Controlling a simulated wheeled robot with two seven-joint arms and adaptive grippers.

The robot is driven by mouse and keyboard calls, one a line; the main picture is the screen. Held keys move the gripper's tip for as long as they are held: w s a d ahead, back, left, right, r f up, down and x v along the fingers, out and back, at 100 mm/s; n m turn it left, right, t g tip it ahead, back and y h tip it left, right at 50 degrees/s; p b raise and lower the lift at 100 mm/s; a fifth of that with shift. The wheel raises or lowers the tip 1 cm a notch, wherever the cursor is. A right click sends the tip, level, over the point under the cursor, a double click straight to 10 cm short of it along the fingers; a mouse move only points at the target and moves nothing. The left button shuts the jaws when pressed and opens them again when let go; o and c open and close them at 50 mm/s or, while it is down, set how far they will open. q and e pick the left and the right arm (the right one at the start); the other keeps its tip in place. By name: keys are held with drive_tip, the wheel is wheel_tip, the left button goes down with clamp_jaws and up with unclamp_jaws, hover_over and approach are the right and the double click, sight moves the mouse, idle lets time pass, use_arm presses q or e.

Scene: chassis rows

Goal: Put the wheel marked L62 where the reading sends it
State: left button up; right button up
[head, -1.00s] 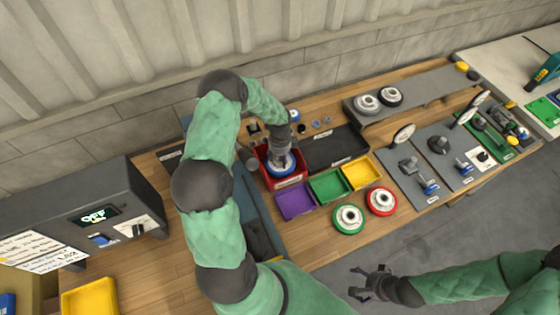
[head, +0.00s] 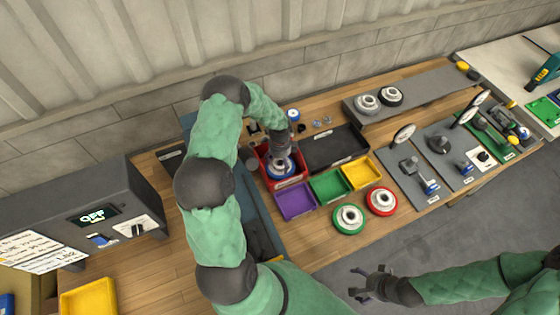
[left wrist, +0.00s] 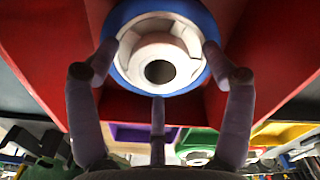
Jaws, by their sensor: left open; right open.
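A blue-rimmed wheel (head: 280,169) with a pale hub lies in the red tray (head: 300,178). My left gripper (head: 282,159) is directly above it. In the left wrist view the open fingers (left wrist: 159,72) stand around the blue-rimmed wheel (left wrist: 196,78), with two fingertips at its sides; I cannot tell if they touch it. A green-rimmed wheel (head: 348,219) and a red-rimmed wheel (head: 381,201) lie at the bench's front. Two more wheels, grey (head: 366,104) and black-rimmed (head: 390,96), sit on the shelf. No L62 marking is legible on any wheel. My right gripper (head: 366,283) is open and empty.
Purple (head: 295,201), green (head: 329,186) and yellow (head: 361,173) trays and a black tray (head: 335,148) stand near the red tray. A grey box (head: 80,207) at left displays OFF, with a written sheet (head: 38,249). Gauges and fixtures (head: 428,185) stand at right.

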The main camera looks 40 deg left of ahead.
use_arm(q)
wheel_tip(320, 180, up, 12)
drive_tip(key=p, duration=0.1)
drive_tip(key=shift+r, duration=0.2)
idle(0.7)
